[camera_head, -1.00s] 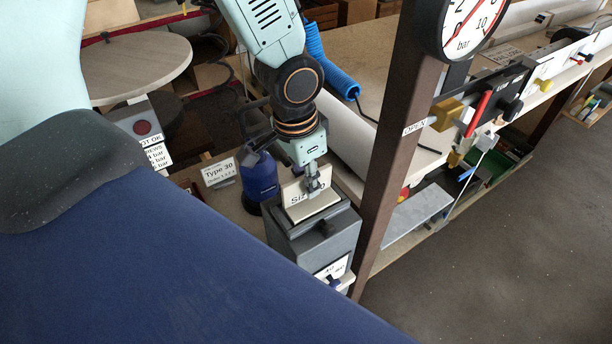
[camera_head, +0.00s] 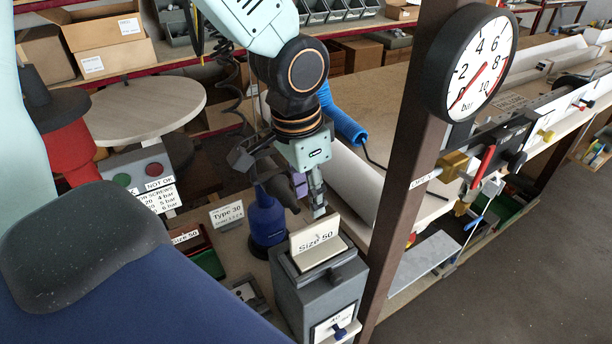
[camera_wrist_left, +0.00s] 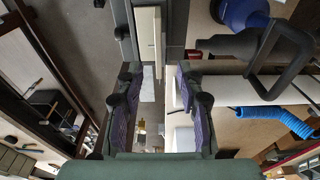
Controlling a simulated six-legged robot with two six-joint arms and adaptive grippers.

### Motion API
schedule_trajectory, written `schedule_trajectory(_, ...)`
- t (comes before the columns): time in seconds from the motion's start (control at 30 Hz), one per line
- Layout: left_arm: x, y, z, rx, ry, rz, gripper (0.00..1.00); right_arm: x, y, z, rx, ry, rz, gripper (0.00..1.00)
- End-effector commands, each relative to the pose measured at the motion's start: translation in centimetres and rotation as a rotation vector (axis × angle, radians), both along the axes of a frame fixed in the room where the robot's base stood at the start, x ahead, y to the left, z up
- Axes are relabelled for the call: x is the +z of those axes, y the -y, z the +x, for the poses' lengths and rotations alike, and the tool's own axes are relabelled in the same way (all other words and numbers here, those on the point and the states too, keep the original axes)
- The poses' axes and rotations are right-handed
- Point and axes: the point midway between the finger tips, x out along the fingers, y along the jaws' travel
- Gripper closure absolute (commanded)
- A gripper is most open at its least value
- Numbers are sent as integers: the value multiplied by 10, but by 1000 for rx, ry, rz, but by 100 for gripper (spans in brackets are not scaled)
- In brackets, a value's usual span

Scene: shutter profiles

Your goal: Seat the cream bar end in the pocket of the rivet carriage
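My left gripper (camera_head: 308,193) hangs above and just behind a grey box (camera_head: 320,298) with a cream "Size 50" plate (camera_head: 318,238) on top. In the left wrist view its purple-padded fingers (camera_wrist_left: 156,92) stand apart with nothing gripped between them. A mechanism with a red lever and brass-coloured parts (camera_head: 480,165) sits on the rail at the right; I cannot tell whether it is the rivet carriage, and no pocket can be made out. A pale long profile (camera_head: 362,190) lies behind the brown post. I cannot identify the cream bar end for sure. My right gripper is not in view.
The brown post (camera_head: 402,175) with a pressure gauge (camera_head: 478,65) stands right of my left arm. A blue bottle-shaped tool (camera_head: 267,222) stands close left of the gripper. A blue coiled hose (camera_head: 345,122) lies behind. A round table (camera_head: 135,103) stands at the left.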

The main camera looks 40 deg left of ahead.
Motion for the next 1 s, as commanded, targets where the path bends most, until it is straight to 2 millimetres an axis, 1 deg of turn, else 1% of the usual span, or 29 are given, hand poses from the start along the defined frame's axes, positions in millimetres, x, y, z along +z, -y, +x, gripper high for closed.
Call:
schedule_trajectory(0.03,9,0,0,0,5,-1,63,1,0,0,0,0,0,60)
schedule_trajectory(0.1,17,-1,-1,0,4,-1,63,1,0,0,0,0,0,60)
schedule_trajectory(0.2,26,-1,-2,0,3,0,63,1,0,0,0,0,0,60)
schedule_trajectory(0.3,30,-2,-3,0,1,0,63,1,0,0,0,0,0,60)
schedule_trajectory(1.0,30,-1,-4,0,0,0,63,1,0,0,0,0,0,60)
